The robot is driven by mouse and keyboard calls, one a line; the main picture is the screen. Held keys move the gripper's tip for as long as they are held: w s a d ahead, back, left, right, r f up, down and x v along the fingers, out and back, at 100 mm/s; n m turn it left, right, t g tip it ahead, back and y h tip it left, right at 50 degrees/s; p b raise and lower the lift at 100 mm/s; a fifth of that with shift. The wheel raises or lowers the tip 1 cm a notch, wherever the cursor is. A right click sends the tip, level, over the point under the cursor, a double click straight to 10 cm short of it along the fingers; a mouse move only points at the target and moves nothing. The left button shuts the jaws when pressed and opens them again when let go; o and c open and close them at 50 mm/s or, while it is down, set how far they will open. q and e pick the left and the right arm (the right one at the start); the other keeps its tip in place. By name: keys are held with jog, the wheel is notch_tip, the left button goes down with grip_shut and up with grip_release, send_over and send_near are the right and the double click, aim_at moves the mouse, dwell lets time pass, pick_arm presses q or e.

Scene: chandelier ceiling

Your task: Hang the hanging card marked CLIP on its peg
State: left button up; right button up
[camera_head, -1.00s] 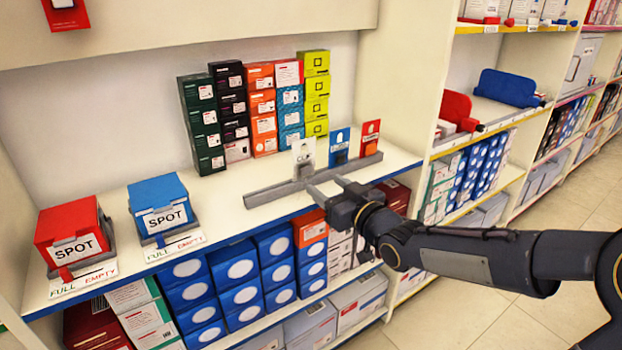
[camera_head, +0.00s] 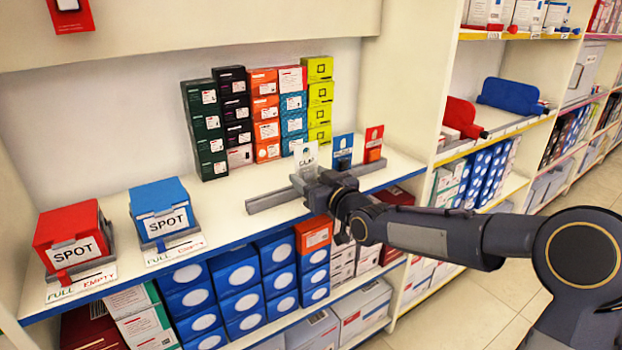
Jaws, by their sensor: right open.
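Three upright cards stand in a grey rack (camera_head: 268,200) on the shelf: a white card (camera_head: 306,156), a blue card (camera_head: 343,151) and a red card (camera_head: 374,143). The white card carries dark lettering, too small to read surely as CLIP. My right gripper (camera_head: 308,183) is open, with its fingers pointing at the lower part of the white card, close in front of it. Whether they touch the card cannot be told. The gripper hides part of the rack. Another red card (camera_head: 71,16) hangs at the top left; no empty peg is clearly visible. My left gripper is not in view.
A red SPOT box (camera_head: 72,235) and a blue SPOT box (camera_head: 160,208) stand at the shelf's left. Stacked coloured boxes (camera_head: 265,115) stand behind the rack. The shelf (camera_head: 232,222) is clear between the blue SPOT box and rack. A side panel (camera_head: 405,90) rises at right.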

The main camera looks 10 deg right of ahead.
jog(key=shift+c, duration=0.2)
jog(key=shift+c, duration=1.3)
jog(key=shift+r+p, duration=1.25)
jog(key=shift+r, duration=1.05)
jog(key=v, duration=0.5)
jog(key=p, duration=0.2)
send_near(311, 159)
jog(key=shift+s+a+r, duration=0.2)
jog(key=shift+s+r, duration=0.85)
jog(key=shift+r, duration=0.25)
